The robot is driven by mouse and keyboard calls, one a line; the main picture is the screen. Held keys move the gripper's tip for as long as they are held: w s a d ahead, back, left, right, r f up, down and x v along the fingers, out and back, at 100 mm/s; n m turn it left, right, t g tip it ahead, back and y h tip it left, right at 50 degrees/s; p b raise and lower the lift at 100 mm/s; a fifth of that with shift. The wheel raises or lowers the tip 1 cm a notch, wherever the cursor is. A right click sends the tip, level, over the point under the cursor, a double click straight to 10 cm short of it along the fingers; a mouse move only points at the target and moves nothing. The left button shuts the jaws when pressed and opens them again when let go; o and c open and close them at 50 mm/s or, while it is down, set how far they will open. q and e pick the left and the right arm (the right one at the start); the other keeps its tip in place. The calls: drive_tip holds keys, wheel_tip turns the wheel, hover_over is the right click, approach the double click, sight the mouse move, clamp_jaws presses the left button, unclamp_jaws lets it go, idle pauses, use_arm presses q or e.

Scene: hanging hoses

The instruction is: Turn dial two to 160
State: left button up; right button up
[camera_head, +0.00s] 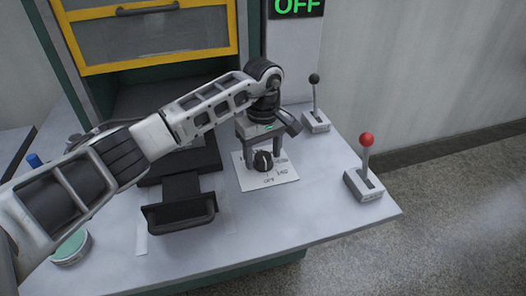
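A black dial (263,161) sits on a white plate (256,182) on the table. The plate has printed markings, one reading OFF and others too small to read for certain. No number tells me which dial this is. My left gripper (261,148) points down just above and behind the dial. Its two fingers are apart, one toward each side of the dial. I cannot tell whether they touch it. Part of the plate's back is hidden by the gripper. My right gripper is not in view.
A lever with a black knob (314,79) stands behind and right of the dial, and one with a red knob (366,140) to the right. A black tray-like part (180,213) lies left. A display (297,7) reads OFF. The table's front right is clear.

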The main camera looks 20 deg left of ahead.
use_arm(q)
drive_tip(key=c, duration=0.9)
drive_tip(key=shift+c, duration=0.2)
